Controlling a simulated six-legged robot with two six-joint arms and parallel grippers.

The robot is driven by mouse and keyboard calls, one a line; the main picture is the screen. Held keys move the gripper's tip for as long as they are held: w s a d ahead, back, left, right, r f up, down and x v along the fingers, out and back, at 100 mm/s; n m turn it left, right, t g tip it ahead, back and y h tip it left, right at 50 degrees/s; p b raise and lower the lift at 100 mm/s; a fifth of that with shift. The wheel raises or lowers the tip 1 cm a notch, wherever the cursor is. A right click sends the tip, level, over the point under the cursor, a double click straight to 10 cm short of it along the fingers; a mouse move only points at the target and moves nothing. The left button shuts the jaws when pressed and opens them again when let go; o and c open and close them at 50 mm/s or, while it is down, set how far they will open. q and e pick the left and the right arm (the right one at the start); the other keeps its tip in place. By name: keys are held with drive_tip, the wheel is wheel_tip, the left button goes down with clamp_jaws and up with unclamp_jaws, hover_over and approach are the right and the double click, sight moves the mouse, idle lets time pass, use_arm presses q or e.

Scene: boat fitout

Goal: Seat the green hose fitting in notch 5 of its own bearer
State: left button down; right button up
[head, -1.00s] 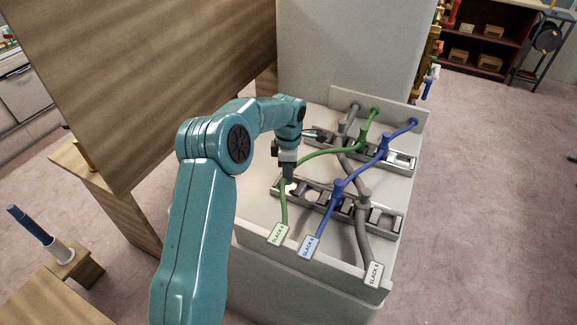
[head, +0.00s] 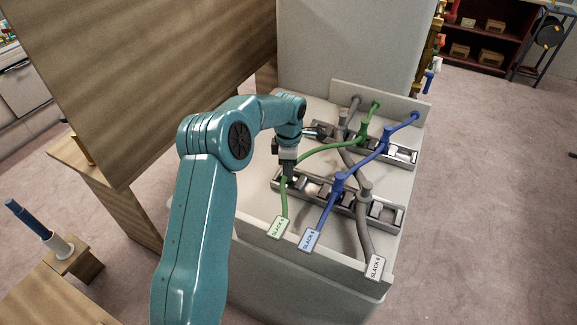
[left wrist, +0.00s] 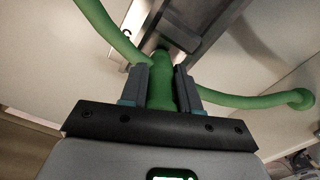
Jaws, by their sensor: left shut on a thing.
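My left gripper (head: 287,172) is shut on the green hose fitting (left wrist: 160,85), which stands between its two fingers in the left wrist view. In the head view the gripper and fitting are at the left end of the near bearer (head: 384,218), a grey notched rail. The gripper hides most of the fitting, and I cannot tell whether it is down in a notch. The green hose (head: 325,148) runs from the back panel past a far green fitting (head: 363,130) to the gripper, then to a "SLACK 6" tag (head: 278,228). My right gripper is not in view.
A blue hose (head: 360,163) and a grey hose (head: 363,230) cross the near bearer to the right of my gripper, with upright fittings on it. A second notched bearer (head: 402,156) lies farther back. A wooden panel (head: 160,80) stands left of my arm.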

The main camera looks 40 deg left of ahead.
use_arm(q)
drive_tip(key=shift+f, duration=0.25)
drive_tip(key=c, duration=0.7)
unclamp_jaws()
drive_tip(key=shift+r, duration=0.1)
drive_tip(key=shift+c, duration=0.2)
wheel_tip(320, 180, up, 16)
drive_tip(key=shift+r, duration=0.15)
